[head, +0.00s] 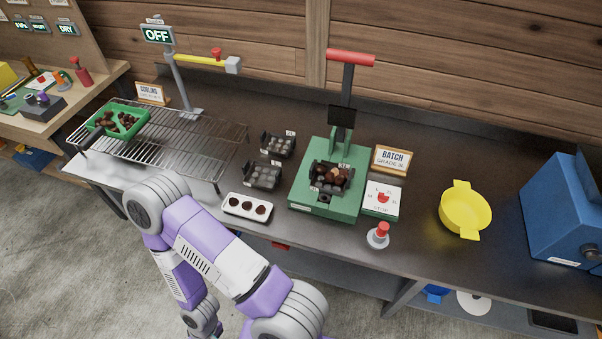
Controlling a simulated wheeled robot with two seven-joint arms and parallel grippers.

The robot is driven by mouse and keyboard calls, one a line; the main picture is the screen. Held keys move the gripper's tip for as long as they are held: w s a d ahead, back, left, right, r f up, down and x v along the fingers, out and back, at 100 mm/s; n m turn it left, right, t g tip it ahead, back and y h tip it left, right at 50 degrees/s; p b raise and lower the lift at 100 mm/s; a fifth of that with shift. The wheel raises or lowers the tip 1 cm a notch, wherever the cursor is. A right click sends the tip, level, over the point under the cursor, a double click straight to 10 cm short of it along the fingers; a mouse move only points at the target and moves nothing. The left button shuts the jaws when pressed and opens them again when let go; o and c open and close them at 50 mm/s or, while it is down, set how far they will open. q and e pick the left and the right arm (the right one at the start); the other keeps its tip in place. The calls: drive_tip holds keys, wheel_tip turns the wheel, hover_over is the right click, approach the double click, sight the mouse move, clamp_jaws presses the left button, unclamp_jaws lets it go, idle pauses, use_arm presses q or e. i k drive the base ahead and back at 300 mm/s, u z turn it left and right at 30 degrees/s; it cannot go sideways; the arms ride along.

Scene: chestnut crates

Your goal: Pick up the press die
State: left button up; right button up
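A green press (308,203) with a dark upright column and a red-handled lever stands mid-bench. A dark die tray (318,187) sits on its green base, holding several brown chestnut-like pieces. Two similar dark, small-labelled dies rest on the bench left of the press: one farther back (278,145), one nearer (262,176). Their labels are too small to read, and I cannot tell for sure which is the press die. One purple and white arm of mine crosses the lower left, its wrist running out of the bottom edge. Neither gripper is in view.
A white tray (233,212) with dark round pieces lies at the front edge. A wire rack (190,150) holds a green tray (133,109). A red-topped button (378,235), yellow bowl (465,208) and blue box (565,215) stand right.

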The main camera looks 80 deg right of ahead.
sight(325, 178)
drive_tip(key=i, duration=0.9)
drive_tip(key=z, duration=2.35)
